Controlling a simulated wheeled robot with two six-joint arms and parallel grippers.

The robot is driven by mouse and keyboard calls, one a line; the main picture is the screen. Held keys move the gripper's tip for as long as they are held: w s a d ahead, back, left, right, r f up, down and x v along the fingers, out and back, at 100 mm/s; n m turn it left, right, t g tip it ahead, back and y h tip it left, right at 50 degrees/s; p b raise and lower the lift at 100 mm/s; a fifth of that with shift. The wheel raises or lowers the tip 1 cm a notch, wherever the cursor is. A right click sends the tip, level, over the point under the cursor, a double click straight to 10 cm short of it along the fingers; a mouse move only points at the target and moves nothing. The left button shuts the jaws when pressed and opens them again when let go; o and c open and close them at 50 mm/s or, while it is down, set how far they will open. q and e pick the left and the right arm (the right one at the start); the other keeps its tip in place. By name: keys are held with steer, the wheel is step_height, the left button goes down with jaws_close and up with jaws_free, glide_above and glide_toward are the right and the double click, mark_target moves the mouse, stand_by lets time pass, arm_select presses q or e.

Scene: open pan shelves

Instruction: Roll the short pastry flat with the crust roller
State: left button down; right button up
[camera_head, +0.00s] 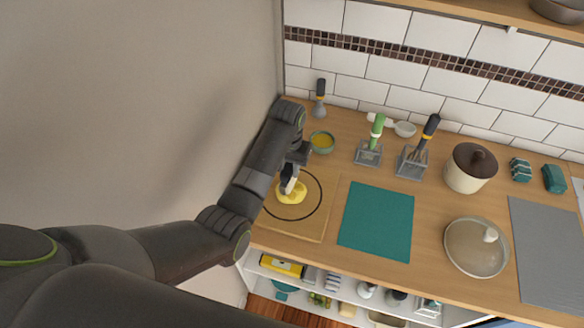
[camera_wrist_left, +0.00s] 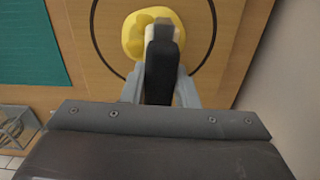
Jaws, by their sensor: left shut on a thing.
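The yellow short pastry (camera_head: 293,198) lies inside the black circle on the wooden board (camera_head: 290,226). It also shows in the left wrist view (camera_wrist_left: 134,36), with an uneven, lobed outline. My left gripper (camera_head: 289,178) is over the board, shut on the dark handle of the crust roller (camera_wrist_left: 160,72). The roller's pale head is over the pastry and hides part of it; I cannot tell whether it touches. The pastry does not reach the circle all round. My right gripper is not in view.
A teal mat (camera_head: 377,222) lies right of the board. A small bowl of yellow contents (camera_head: 322,142) stands behind it. Utensils in holders (camera_head: 369,153), a cream pot (camera_head: 470,168) and a lidded pan (camera_head: 476,247) stand farther right. A wall closes off the left side.

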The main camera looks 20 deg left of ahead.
arm_select(q)
steer(key=shift+a, duration=0.1)
steer(key=shift+a, duration=0.9)
steer(key=shift+w+r, duration=0.1)
steer(key=shift+r, duration=0.9)
steer(key=c, duration=1.8)
jaws_free()
steer(key=shift+c, duration=0.2)
jaws_close()
steer(key=shift+d, duration=0.15)
